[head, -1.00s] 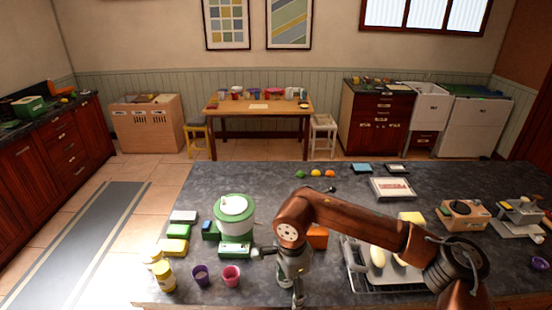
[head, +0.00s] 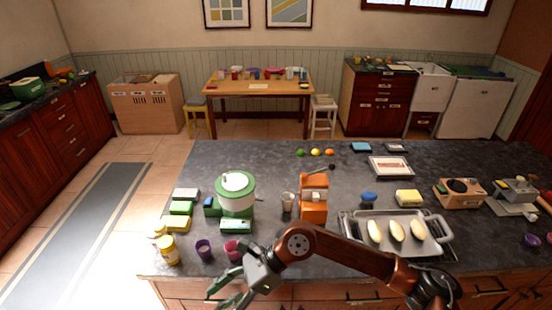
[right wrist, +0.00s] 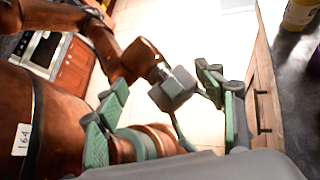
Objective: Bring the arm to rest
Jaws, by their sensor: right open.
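My right gripper (head: 224,292) is open and empty in the head view. It hangs low at the near edge of the counter, left of centre, with its fingers pointing down and left. The copper right arm reaches in from the lower right along the near edge. In the right wrist view its green-padded fingers (right wrist: 160,82) stand well apart with nothing held between them.
Behind are a green-and-white appliance (head: 237,190), an orange machine (head: 313,200) and a tray (head: 433,247) of pale oblong items. Floor left of the counter is clear.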

